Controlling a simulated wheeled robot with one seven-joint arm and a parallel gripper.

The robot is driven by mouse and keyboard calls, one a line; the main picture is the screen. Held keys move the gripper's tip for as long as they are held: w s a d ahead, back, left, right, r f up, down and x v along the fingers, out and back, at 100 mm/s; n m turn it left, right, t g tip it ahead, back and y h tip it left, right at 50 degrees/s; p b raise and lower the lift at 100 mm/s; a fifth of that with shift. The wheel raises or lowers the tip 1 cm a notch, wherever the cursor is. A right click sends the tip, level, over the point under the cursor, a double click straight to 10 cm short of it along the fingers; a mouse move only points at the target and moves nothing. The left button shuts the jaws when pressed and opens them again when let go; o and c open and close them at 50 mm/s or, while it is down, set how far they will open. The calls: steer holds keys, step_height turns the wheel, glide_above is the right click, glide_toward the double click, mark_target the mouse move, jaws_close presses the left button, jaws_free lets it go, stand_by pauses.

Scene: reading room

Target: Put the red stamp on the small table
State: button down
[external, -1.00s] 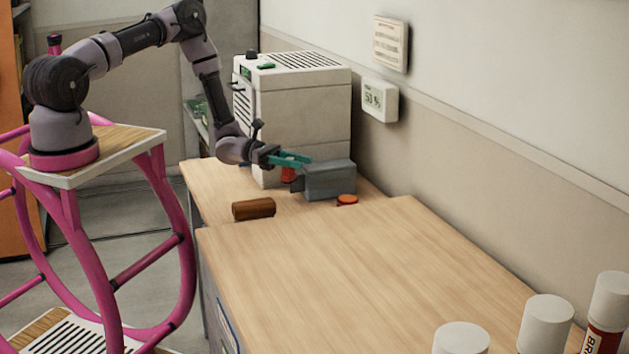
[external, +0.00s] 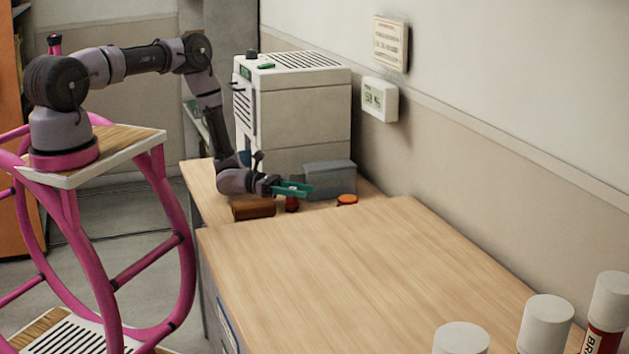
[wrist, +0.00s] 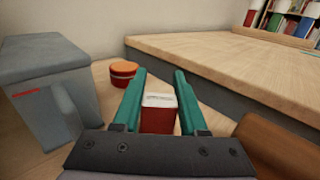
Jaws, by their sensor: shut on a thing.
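The red stamp (wrist: 158,115), a red block with a pale label on top, sits between the two teal fingers of my gripper (wrist: 158,100). My gripper is shut on it. In the external view my gripper (external: 296,188) is low over the back wooden surface (external: 205,190), and the stamp (external: 291,204) shows red just below the fingers. I cannot tell whether its bottom touches the wood. A larger, slightly higher wooden tabletop (external: 350,265) stands in front. Which of the two surfaces is the small table is not clear from the frames.
A grey box (external: 328,180) stands to the right of my gripper, with a round orange-red tin (external: 347,200) near it. A brown cylinder (external: 253,209) lies left of the stamp. A white machine (external: 295,110) stands behind. The front tabletop is mostly clear, with white-capped tubes (external: 545,320) at its near right.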

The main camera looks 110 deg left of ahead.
steer(key=shift+c, duration=2.2)
jaws_free()
steer(key=shift+f, duration=0.1)
steer(key=s, duration=1.2)
